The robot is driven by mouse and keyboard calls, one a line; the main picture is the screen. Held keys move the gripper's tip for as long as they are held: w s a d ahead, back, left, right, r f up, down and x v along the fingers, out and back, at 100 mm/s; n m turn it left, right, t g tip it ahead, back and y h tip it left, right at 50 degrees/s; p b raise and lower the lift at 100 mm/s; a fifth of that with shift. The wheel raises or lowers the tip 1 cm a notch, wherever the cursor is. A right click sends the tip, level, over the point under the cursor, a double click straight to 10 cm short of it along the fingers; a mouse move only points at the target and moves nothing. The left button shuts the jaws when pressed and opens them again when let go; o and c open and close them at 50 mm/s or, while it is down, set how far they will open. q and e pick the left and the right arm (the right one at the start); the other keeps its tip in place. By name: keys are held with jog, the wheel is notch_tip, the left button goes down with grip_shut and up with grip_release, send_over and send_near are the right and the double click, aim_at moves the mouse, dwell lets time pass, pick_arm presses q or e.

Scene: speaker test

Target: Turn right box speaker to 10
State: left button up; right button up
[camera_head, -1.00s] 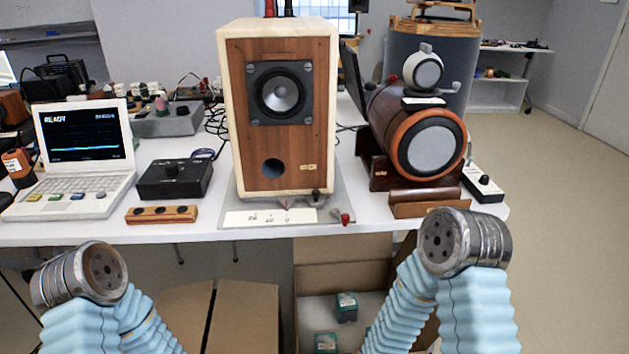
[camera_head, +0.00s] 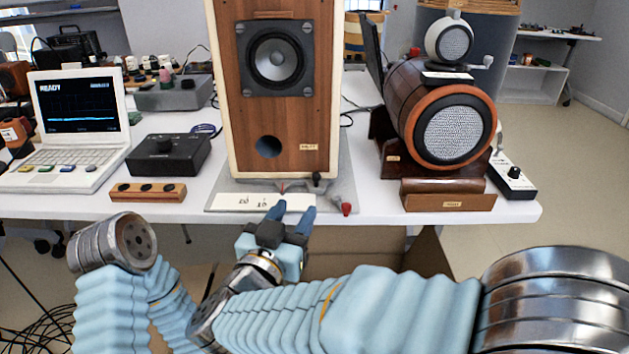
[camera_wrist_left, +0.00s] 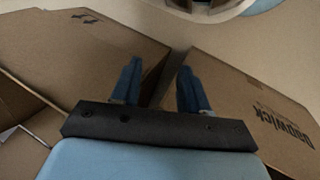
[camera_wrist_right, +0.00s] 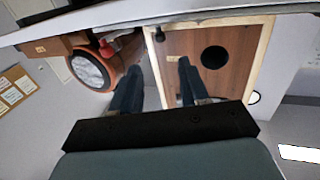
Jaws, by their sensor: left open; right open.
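The wooden box speaker (camera_head: 300,105) stands upright on a grey base plate (camera_head: 335,190) in the middle of the table; it also shows in the right wrist view (camera_wrist_right: 228,75). A white scale strip (camera_head: 240,202) with a red pointer (camera_head: 282,189) lies at its front. A small black knob (camera_head: 317,178) and a red knob (camera_head: 347,209) sit at the right of the plate. My right gripper (camera_head: 291,212) is open and empty in front of the strip, its fingers pointing toward the speaker. My left gripper (camera_wrist_left: 157,85) is open and empty above cardboard boxes.
A barrel-shaped speaker (camera_head: 448,130) on a dark wooden cradle stands to the right. A small black-and-white box with a knob (camera_head: 514,178) is beside it. A laptop (camera_head: 80,120), a black knob box (camera_head: 168,154) and a wooden block (camera_head: 148,192) are to the left.

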aim_at(315, 178)
jog(key=x, duration=1)
jog(key=shift+w+f, duration=0.1)
jog(key=shift+w, duration=0.1)
grip_shut()
